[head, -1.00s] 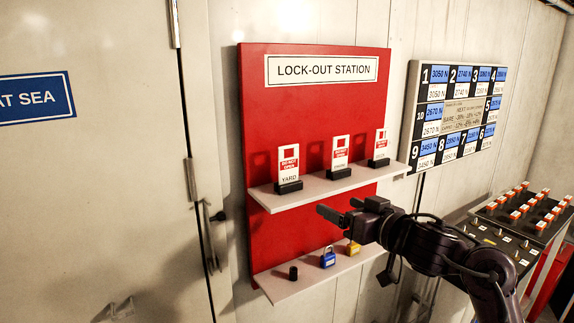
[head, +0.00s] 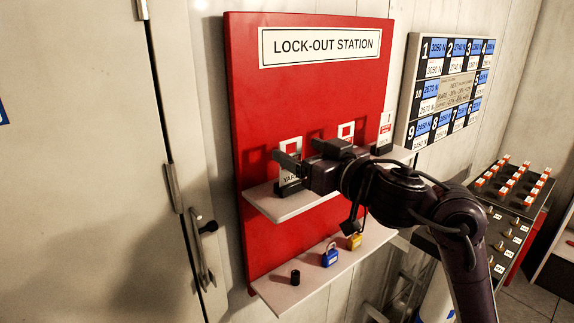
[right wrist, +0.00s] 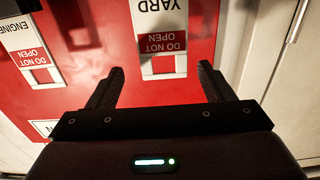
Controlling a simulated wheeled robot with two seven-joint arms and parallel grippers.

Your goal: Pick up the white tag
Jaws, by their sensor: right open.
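Three white tags with red DO NOT OPEN bands stand in black holders on the upper shelf (head: 295,208). The left one, the YARD tag (head: 290,178), is partly hidden by my right gripper (head: 297,150). In the right wrist view this YARD tag (right wrist: 163,22) appears upside down, ahead of and between the two spread fingers. My right gripper is open and empty, and I see no contact with the tag. The middle tag (head: 346,130), ENGINE, is mostly hidden behind my gripper; it also shows in the right wrist view (right wrist: 27,45). The right tag (head: 386,125) is clear. My left gripper is out of view.
The red lock-out board (head: 310,90) stands behind the shelves. The lower shelf holds a black cylinder (head: 295,277), a blue padlock (head: 330,255) and a yellow padlock (head: 354,241). A number board (head: 450,88) and a switch panel (head: 500,215) are at right.

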